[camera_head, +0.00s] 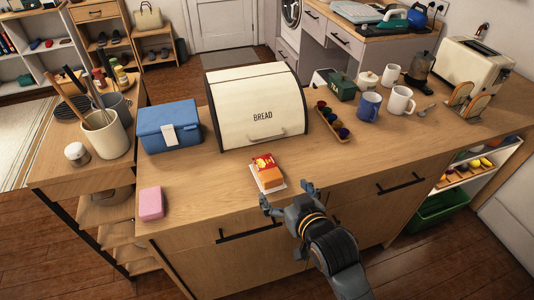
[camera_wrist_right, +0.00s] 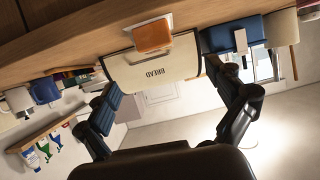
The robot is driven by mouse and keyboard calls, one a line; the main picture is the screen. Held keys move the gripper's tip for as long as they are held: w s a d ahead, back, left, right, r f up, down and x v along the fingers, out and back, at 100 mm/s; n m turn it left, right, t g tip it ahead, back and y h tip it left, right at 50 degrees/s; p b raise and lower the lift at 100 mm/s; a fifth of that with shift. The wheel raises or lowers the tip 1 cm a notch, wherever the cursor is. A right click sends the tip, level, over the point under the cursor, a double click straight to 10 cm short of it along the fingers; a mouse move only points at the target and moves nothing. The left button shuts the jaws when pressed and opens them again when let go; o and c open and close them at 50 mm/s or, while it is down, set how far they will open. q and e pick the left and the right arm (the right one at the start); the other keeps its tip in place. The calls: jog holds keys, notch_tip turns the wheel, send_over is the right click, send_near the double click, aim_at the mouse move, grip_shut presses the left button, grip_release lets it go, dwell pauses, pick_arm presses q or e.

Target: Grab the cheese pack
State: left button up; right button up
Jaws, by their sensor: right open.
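The cheese pack (camera_head: 268,172), an orange block with a red and yellow wrapper end, lies on a small white sheet or board (camera_head: 279,187) near the counter's front edge. In the right wrist view the orange pack (camera_wrist_right: 152,36) shows upside down, beyond and between the fingers. My right gripper (camera_head: 287,197) is open and empty, just in front of the pack at the counter edge. Its spread fingers also show in the wrist view (camera_wrist_right: 159,76), apart from the pack. My left gripper is not in view.
A cream bread box (camera_head: 255,105) stands behind the pack. A blue box (camera_head: 168,126) and a pink block (camera_head: 151,204) are to the left. A wooden tray of colored items (camera_head: 332,122) and mugs (camera_head: 400,101) are to the right. The counter beside the pack is clear.

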aim_at(270, 173)
jog(key=x, duration=0.8)
jog(key=shift+w, duration=0.1)
jog(key=shift+w+a+f+p, duration=0.1)
jog(key=shift+w+p, duration=0.35)
jog(key=shift+p, duration=0.05)
jog(key=shift+p+x, duration=0.35)
jog(key=shift+x, duration=1.85)
jog(key=c, duration=1.6)
